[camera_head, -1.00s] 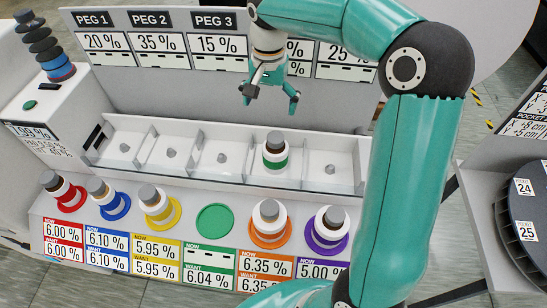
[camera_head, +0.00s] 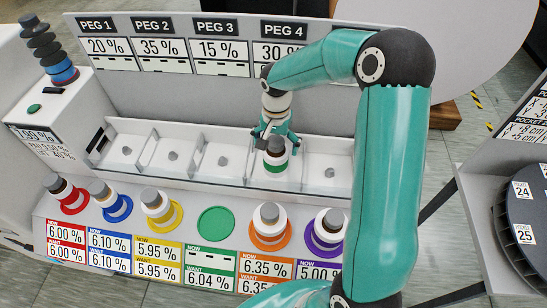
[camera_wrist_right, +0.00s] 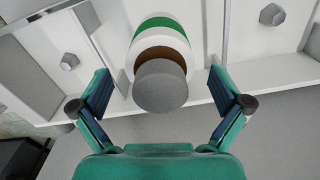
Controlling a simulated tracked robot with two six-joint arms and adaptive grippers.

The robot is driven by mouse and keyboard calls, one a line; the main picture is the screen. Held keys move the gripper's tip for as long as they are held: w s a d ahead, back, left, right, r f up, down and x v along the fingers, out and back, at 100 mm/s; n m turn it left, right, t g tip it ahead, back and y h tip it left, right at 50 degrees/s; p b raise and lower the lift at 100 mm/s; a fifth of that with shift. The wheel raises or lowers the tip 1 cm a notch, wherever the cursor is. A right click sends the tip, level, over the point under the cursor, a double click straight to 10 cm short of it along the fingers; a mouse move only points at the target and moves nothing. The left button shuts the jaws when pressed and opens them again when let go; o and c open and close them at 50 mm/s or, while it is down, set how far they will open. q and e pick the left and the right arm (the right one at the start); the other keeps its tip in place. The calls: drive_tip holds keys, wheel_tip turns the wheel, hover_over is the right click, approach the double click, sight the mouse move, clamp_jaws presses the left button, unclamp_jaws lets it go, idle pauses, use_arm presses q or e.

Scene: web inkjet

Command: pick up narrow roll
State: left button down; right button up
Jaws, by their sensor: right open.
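A white roll with a green band (camera_head: 276,165), a brown core and a grey top stands upright on a peg in the fourth bay of the white tray (camera_head: 190,180). In the wrist view the roll (camera_wrist_right: 160,30) lies between my right gripper's spread fingers (camera_wrist_right: 158,82), its grey cap nearest me, with a gap on each side. In the head view my right gripper (camera_head: 276,135) is open right at the roll's top and partly overlaps it. The tray's other visible bays hold only bare grey pegs. My left gripper is not in view.
Tilted banded rolls stand in front on red (camera_head: 72,200), blue (camera_head: 117,208), yellow, orange (camera_head: 270,238) and purple discs; the green disc (camera_head: 215,223) is bare. A peg label panel (camera_head: 180,50) rises behind the tray. A dark carousel (camera_head: 525,210) stands at right.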

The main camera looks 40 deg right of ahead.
drive_tip(key=shift+f, duration=1.2)
drive_tip(key=c, duration=1.4)
drive_tip(key=shift+c, duration=0.2)
drive_tip(key=shift+r, duration=0.1)
wheel_tip(320, 180, up, 20)
drive_tip(key=shift+b, duration=0.35)
